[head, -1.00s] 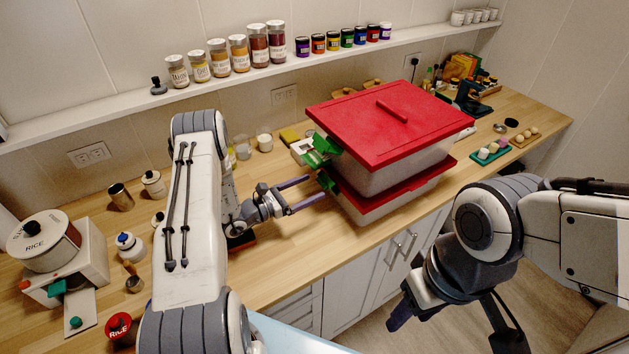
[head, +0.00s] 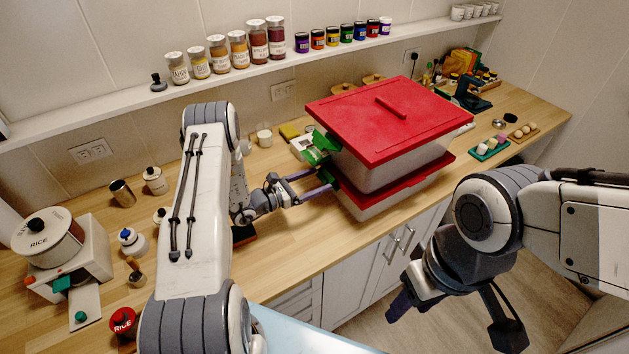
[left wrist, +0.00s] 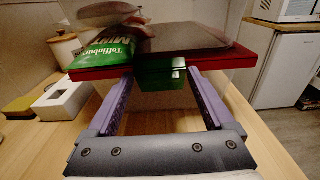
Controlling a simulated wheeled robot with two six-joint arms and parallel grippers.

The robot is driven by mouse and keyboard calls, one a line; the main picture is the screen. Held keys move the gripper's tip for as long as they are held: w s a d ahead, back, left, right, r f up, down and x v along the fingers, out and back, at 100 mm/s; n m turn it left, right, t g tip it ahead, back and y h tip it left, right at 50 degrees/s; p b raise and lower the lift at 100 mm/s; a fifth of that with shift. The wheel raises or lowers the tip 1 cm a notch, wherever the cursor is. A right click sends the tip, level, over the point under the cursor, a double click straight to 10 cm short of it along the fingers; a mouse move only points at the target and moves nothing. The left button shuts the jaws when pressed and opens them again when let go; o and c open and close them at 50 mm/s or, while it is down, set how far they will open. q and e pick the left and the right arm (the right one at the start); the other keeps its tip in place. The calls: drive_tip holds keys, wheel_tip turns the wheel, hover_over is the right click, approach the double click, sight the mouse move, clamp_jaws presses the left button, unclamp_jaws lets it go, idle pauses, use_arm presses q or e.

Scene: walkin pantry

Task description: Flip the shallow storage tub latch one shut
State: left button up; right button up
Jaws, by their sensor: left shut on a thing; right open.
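The shallow storage tub is the lower tub (head: 375,205), translucent with a red lid (head: 392,192), under a larger red-lidded tub (head: 395,165). My left gripper (head: 326,180) is at the lower tub's left end. In the left wrist view, its purple fingers (left wrist: 160,90) stand on both sides of a green latch (left wrist: 160,72) below the red lid rim (left wrist: 215,60) and are shut on it. In the head view that latch is mostly hidden by the fingers. A green part (head: 320,150) shows just above. My right gripper (head: 401,304) is open and empty, low in front of the counter.
A green packet (left wrist: 98,47) shows above the rim in the left wrist view. Behind the tubs' left end are a white box (head: 300,143) and a jar (head: 264,136). A rice dispenser (head: 55,245) stands left. The counter front is fairly clear.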

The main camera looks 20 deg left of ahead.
sight(327, 173)
use_arm(q)
drive_tip(key=shift+w+d+r+g+y+p, duration=0.2)
drive_tip(key=shift+w+r+g+y+p, duration=0.05)
drive_tip(key=shift+r+g+y+p, duration=0.25)
drive_tip(key=shift+w+d+r+g+y+p, duration=0.2)
drive_tip(key=shift+r+g+y+p, duration=0.15)
drive_tip(key=shift+g, duration=0.25)
drive_tip(key=shift+w+d+r+g+y+p, duration=0.15)
drive_tip(key=shift+w+d+g+y+p, duration=0.15)
drive_tip(key=shift+g+y, duration=0.25)
drive_tip(key=shift+w+d+r+g+y+p, duration=0.15)
drive_tip(key=shift+w+g+y, duration=0.2)
drive_tip(key=shift+g, duration=0.3)
drive_tip(key=o, duration=1)
drive_tip(key=shift+s, duration=0.1)
drive_tip(key=shift+s+a, duration=0.2)
drive_tip(key=shift+a, duration=0.05)
drive_tip(key=shift+b+v, duration=2)
drive_tip(key=shift+v, duration=2.9)
